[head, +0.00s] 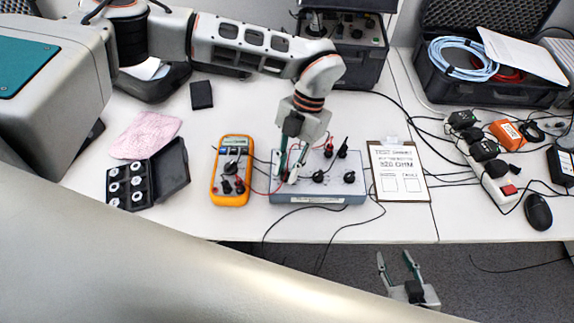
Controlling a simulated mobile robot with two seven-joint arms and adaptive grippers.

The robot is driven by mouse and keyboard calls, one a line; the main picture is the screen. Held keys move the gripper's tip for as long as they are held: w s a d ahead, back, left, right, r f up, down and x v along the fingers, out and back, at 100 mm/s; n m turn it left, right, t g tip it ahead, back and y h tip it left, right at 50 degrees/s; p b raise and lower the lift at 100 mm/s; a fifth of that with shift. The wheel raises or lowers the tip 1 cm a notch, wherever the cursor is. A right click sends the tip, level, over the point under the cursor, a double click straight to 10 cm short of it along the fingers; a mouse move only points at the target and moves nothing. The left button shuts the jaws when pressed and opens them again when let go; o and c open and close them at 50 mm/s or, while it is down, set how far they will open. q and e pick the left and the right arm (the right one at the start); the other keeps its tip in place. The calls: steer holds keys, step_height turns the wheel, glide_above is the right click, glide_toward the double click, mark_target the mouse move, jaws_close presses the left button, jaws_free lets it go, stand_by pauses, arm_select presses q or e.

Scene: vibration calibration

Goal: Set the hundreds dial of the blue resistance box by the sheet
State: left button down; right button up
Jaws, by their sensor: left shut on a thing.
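The blue resistance box (310,192) sits near the table's front edge, with black dials and plugs on its top. Its middle dial (318,177) and right dial (349,177) show. My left gripper (287,176) points down over the box's left part and is shut on the leftmost dial, which its fingers mostly hide. The sheet (399,177) lies on a clipboard right of the box and reads "320 OHM". The dial markings are too small to read. My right gripper (399,262) is open and empty, in front of the table's edge.
An orange multimeter (231,197) stands left of the box, wired with leads. A black case of weights (140,186) and a pink cloth (146,135) lie further left. A power strip (494,182) and mouse (538,211) are right. Cables hang over the front edge.

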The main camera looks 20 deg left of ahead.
arm_select(q)
steer(key=shift+m+y, duration=0.4)
steer(key=shift+m, duration=0.4)
steer(key=c, duration=1.9)
jaws_free()
steer(key=shift+r, duration=0.1)
steer(key=v, duration=1.2)
steer(key=shift+s+d, duration=0.1)
steer(key=shift+s, duration=0.1)
